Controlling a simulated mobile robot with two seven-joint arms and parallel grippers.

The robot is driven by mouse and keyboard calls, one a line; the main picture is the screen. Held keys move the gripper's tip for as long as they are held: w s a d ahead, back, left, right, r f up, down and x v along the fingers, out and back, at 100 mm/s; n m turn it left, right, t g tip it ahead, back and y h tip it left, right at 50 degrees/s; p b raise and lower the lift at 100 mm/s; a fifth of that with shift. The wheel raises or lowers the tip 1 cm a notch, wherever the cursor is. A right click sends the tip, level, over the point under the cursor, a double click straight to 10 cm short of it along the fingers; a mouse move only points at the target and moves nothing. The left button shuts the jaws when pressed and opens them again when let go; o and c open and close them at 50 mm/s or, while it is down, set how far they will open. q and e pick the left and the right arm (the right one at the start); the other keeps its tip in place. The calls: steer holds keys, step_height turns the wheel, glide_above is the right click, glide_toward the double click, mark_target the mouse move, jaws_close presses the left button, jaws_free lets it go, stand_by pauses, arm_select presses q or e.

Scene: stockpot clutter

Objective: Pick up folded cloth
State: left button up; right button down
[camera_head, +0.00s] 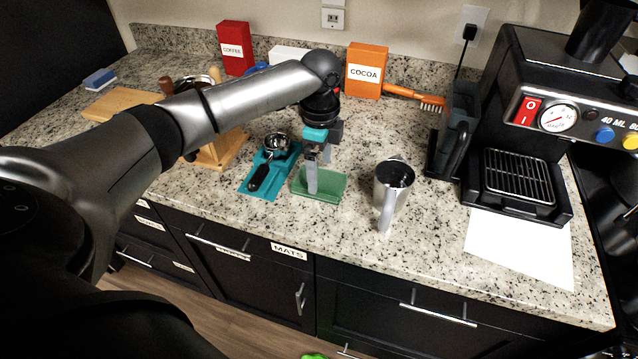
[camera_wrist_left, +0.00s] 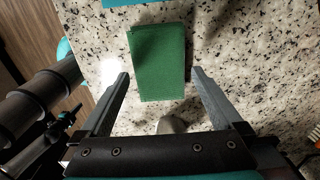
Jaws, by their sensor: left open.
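A green folded cloth (camera_head: 328,187) lies flat on the speckled counter near its front edge. My left gripper (camera_head: 319,185) is above the cloth, with its fingers pointing down. In the left wrist view, the cloth (camera_wrist_left: 158,62) lies ahead of and between the two open fingers of the gripper (camera_wrist_left: 158,78). The fingers are apart and hold nothing. Whether the fingertips touch the counter cannot be told. My right gripper is not in view.
A teal mat (camera_head: 257,192) with a portafilter (camera_head: 262,172) lies left of the cloth. A metal pitcher (camera_head: 393,185) stands to its right. A cocoa box (camera_head: 367,70) and an orange brush (camera_head: 415,97) are behind. An espresso machine (camera_head: 520,130) stands far right.

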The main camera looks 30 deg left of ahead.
mark_target(319, 178)
arm_select(q)
step_height(319, 178, down, 4)
steer(key=shift+s+a+r, duration=0.1)
steer(key=shift+r, duration=0.05)
steer(key=c, duration=1.1)
steer(key=shift+r, duration=0.15)
step_height(319, 178, up, 20)
steer(key=p, duration=0.2)
